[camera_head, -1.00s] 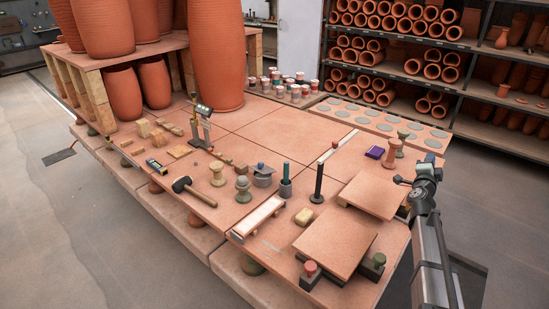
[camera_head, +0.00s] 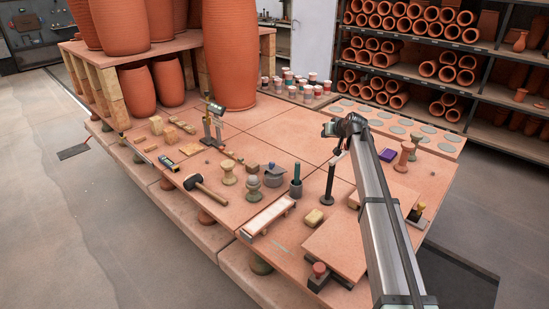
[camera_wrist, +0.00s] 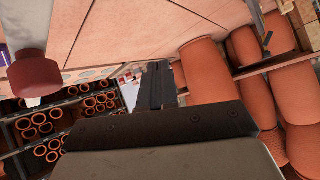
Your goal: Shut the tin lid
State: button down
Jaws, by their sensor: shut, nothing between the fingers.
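I cannot make out a tin with a lid for certain. A grey vessel (camera_head: 275,177) with a blue part on top stands mid-table in the head view. A flat purple box (camera_head: 387,155) lies to the right of my arm. Whether either is the tin I cannot tell. My gripper (camera_wrist: 155,85) is shut and empty; its dark fingers show in the wrist view, pointing toward large terracotta pots. In the head view my wrist is above the middle-right of the table, and the fingertips are hard to make out. A dark red and white piece (camera_wrist: 32,76) shows close at the wrist view's left.
A black post (camera_head: 329,185), a mallet (camera_head: 205,188) and a white tray (camera_head: 268,216) stand or lie on the table. Large terracotta pots (camera_head: 229,50) are at the back left. Small jars (camera_head: 300,85) stand behind. My arm hides part of the table's right side.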

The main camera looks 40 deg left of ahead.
jog(key=s+a+r+n+g+h, duration=0.2)
jog(key=s+a+n+g+h, duration=0.5)
jog(key=s+a, duration=0.5)
jog(key=shift+n+t+y, duration=0.5)
jog(key=shift+n+t, duration=0.2)
jog(key=x, duration=1.2)
jog(key=shift+s+d, duration=0.3)
jog(key=shift+s, duration=0.05)
jog(key=shift+x, duration=0.8)
jog(key=shift+s+d, duration=0.15)
